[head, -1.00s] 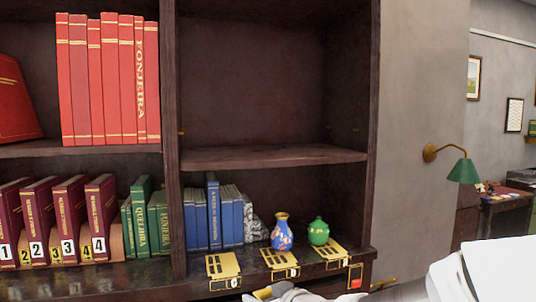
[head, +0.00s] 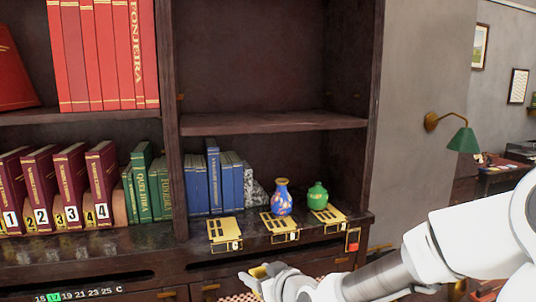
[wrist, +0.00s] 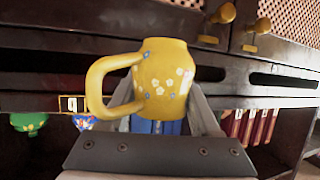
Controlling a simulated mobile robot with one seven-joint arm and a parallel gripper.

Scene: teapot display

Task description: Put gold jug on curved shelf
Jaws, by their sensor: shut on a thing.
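The gold jug (wrist: 168,80), yellow with small pale flowers and a loop handle, fills the middle of the wrist view. My gripper (wrist: 163,102) is shut on its body, and the handle sticks out to the left. In the head view my gripper (head: 268,284) is low in front of the bookcase, below the lower shelf's front edge. Only a small yellow bit of the jug (head: 258,272) shows there. The lower shelf (head: 300,238) holds a blue patterned vase (head: 282,198) and a green pot (head: 317,198). I cannot tell which shelf is the curved one.
Gold plaques (head: 278,223) line the lower shelf's front. Blue books (head: 213,180) stand left of the vases. The shelf above (head: 270,123) is empty. A green lamp (head: 462,140) juts from the wall at right.

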